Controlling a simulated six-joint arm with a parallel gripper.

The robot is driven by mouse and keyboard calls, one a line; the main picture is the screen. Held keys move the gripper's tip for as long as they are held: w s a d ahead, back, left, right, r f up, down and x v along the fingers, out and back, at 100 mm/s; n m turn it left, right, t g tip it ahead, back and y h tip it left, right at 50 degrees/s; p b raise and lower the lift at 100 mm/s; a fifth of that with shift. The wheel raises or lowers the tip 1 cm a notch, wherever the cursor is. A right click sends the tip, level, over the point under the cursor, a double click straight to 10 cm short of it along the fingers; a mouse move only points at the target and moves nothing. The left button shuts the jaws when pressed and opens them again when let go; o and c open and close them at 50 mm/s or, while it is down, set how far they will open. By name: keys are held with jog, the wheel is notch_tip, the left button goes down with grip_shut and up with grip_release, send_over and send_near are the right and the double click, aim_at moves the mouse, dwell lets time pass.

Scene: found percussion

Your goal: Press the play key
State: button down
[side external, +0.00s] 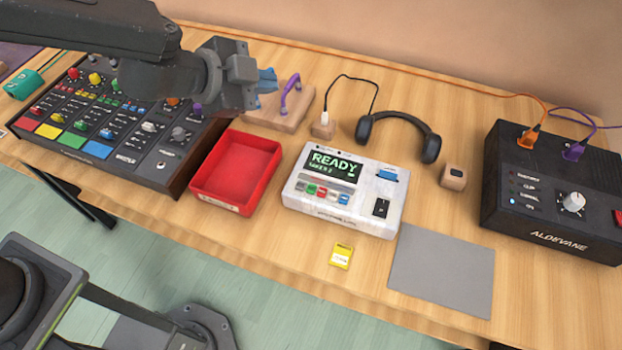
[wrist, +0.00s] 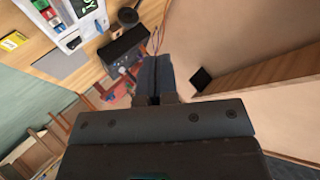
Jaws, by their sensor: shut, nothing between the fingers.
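The white sampler device (side external: 345,192) lies flat on the table, its green screen (side external: 335,166) reading READY. A row of small coloured keys (side external: 323,191) runs below the screen, one of them green; their labels are too small to read. A blue piece (side external: 388,174) sits at its top right. In the wrist view the device (wrist: 75,18) shows at the top left. My gripper (side external: 268,80) is shut and empty, raised at the upper left, left of and well above the device. Its closed fingers (wrist: 153,82) also show in the wrist view.
A red tray (side external: 213,197) stands left of the device, beside a mixer (side external: 110,125). Headphones (side external: 405,118) and a wooden stand (side external: 275,112) lie behind. A yellow card (side external: 341,256) and grey mat (side external: 440,270) lie in front. A black box (side external: 550,200) stands right.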

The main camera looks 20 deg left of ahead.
aim_at(311, 191)
jog(key=s+d+f+m+g+h, duration=0.1)
jog(key=s+d+f+m+g, duration=0.2)
jog(key=d+f, duration=0.4)
jog(key=shift+d+f+m+g+h, duration=0.35)
jog(key=shift+d+m+g, duration=0.4)
jog(key=shift+d, duration=0.2)
jog(key=shift+f, duration=0.1)
jog(key=shift+f, duration=4.3)
jog(key=shift+f, duration=0.4)
jog(key=shift+f, duration=0.3)
jog(key=shift+r, duration=0.75)
